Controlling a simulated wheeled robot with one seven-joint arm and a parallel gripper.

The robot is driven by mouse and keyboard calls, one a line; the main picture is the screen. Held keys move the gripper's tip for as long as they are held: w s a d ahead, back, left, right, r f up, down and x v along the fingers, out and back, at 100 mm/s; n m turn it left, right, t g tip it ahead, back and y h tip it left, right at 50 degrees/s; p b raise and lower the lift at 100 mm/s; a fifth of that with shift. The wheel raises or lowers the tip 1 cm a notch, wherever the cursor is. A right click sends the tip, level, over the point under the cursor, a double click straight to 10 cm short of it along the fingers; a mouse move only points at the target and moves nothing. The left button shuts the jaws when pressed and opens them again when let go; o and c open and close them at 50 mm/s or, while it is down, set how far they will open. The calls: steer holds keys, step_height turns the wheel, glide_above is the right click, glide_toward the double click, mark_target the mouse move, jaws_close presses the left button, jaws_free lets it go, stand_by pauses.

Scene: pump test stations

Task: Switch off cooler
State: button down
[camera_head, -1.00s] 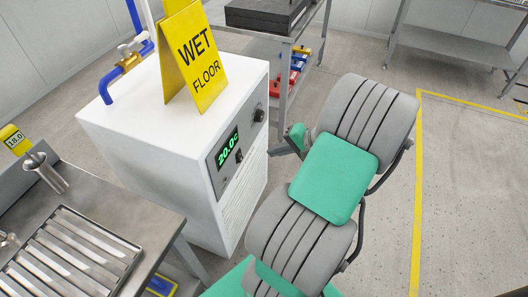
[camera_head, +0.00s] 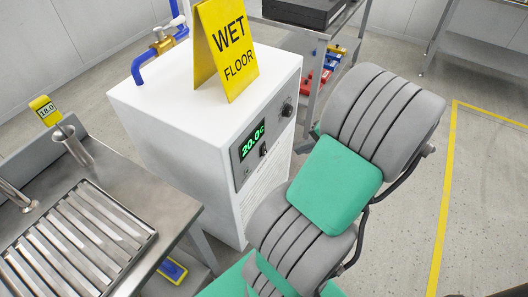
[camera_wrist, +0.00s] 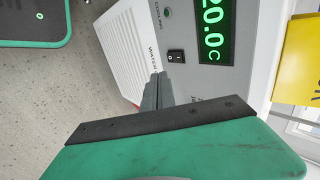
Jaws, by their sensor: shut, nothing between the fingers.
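The cooler (camera_head: 150,115) is a white cabinet with a grey control panel on its front. Its green display (camera_head: 252,142) reads 20.0 C, and a small black rocker switch (camera_head: 263,149) sits beside it. In the wrist view the rocker switch (camera_wrist: 176,56) lies between the display (camera_wrist: 215,35) and a white louvred grille (camera_wrist: 135,45). Contact cannot be told. My arm hides the gripper in the head view.
A yellow WET FLOOR sign (camera_head: 228,55) stands on the cooler top. A steel bench (camera_head: 165,215) with a slatted tray is at the left. A shelf rack (camera_head: 318,75) stands behind the cooler. Open floor lies at the right (camera_head: 480,200).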

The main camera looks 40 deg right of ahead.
mark_target(264, 150)
steer(key=w+r+b+x, duration=0.1)
steer(key=b+x, duration=0.1)
steer(key=x, duration=1)
steer(key=shift+w+b, duration=0.4)
steer(key=shift+w, duration=0.15)
steer(key=shift+a, duration=0.15)
